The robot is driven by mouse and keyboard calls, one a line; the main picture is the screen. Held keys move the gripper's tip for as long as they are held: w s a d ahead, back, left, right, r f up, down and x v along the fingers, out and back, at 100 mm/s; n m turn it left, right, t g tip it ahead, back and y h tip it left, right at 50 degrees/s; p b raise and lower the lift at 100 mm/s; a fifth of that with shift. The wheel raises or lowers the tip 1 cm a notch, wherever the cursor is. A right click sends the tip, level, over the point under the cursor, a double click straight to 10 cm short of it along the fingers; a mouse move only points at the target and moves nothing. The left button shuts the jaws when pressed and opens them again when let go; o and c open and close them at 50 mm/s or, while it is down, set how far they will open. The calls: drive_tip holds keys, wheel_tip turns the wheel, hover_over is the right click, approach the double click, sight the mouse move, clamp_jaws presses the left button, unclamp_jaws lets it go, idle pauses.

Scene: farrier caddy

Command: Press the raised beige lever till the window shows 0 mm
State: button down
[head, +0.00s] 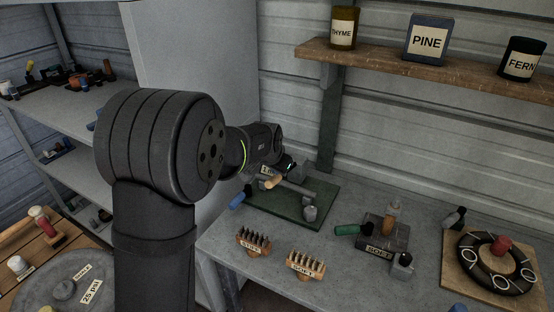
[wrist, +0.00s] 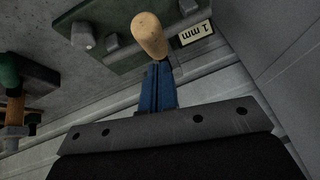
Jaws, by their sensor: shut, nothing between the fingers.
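The beige lever (head: 274,182) is a rounded handle on a device with a dark green base plate (head: 322,212). In the wrist view the lever (wrist: 150,35) points toward the camera, with the green plate (wrist: 126,62) behind it. The window (wrist: 192,33) beside it reads 1 mm; in the head view it is partly hidden and unreadable. My gripper (wrist: 157,70) is shut and empty, its blue fingers together right at the lever's rounded end. I cannot tell whether they touch it. In the head view my gripper (head: 288,168) is small, close to the lever.
A grey metal block (head: 310,213) stands on the plate, and a blue handle (head: 237,200) lies at its left. Two brushes (head: 253,243) (head: 305,265) lie in front. A green-handled tool (head: 352,230) and a black ring (head: 497,264) are to the right. A wooden shelf (head: 420,68) hangs above.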

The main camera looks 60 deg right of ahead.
drive_tip(key=shift+w+a+f, duration=0.1)
drive_tip(key=shift+a+f, duration=0.05)
drive_tip(key=shift+f, duration=0.3)
drive_tip(key=shift+f, duration=0.1)
